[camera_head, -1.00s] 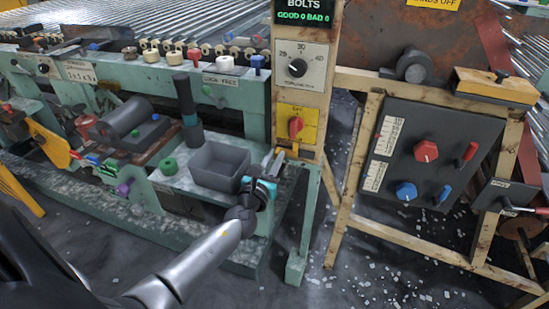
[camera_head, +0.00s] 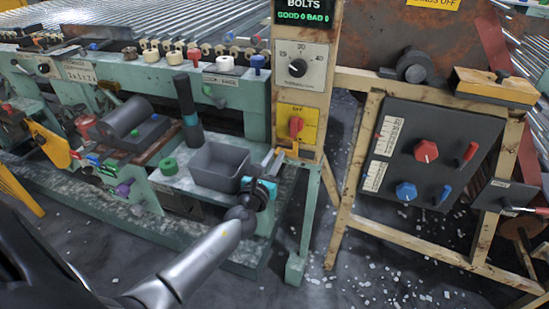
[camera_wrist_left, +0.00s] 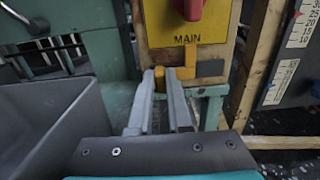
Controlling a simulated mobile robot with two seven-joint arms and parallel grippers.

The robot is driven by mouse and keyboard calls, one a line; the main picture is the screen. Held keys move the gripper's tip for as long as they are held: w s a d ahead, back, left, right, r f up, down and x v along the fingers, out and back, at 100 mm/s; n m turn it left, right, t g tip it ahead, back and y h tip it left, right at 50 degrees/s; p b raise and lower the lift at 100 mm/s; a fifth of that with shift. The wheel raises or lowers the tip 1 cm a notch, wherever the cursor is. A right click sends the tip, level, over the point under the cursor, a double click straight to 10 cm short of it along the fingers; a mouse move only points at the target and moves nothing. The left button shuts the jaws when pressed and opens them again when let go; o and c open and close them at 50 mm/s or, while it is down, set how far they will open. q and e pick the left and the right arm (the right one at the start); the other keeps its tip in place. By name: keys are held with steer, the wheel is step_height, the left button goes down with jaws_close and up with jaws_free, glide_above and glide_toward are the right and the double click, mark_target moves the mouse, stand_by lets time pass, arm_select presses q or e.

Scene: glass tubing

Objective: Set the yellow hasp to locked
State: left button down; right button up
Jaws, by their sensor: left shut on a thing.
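The yellow hasp (camera_wrist_left: 159,77) shows in the left wrist view as a small yellow piece between my fingertips, below the yellow MAIN panel (camera_wrist_left: 212,38). My left gripper (camera_wrist_left: 160,88) is shut on it; the two grey fingers stand on either side and hide part of it. In the head view, my left gripper (camera_head: 272,160) reaches up to the lower left of the yellow switch panel (camera_head: 311,122). The red switch knob (camera_head: 296,126) sits on that panel, above the gripper. The hasp is too small there to read its position. My right gripper is not in view.
A grey open bin (camera_head: 219,166) stands close to the left of my left gripper. A green table leg (camera_head: 309,215) and a beige post frame the right side. A dark panel (camera_head: 427,158) with red and blue knobs stands further right.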

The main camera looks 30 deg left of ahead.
arm_select(q)
steer(key=shift+d, duration=0.1)
steer(key=shift+w+d, duration=0.25)
steer(key=shift+d, duration=0.75)
steer(key=shift+d+p, duration=0.3)
steer(key=c, duration=0.8)
jaws_free()
steer(key=shift+c, duration=0.2)
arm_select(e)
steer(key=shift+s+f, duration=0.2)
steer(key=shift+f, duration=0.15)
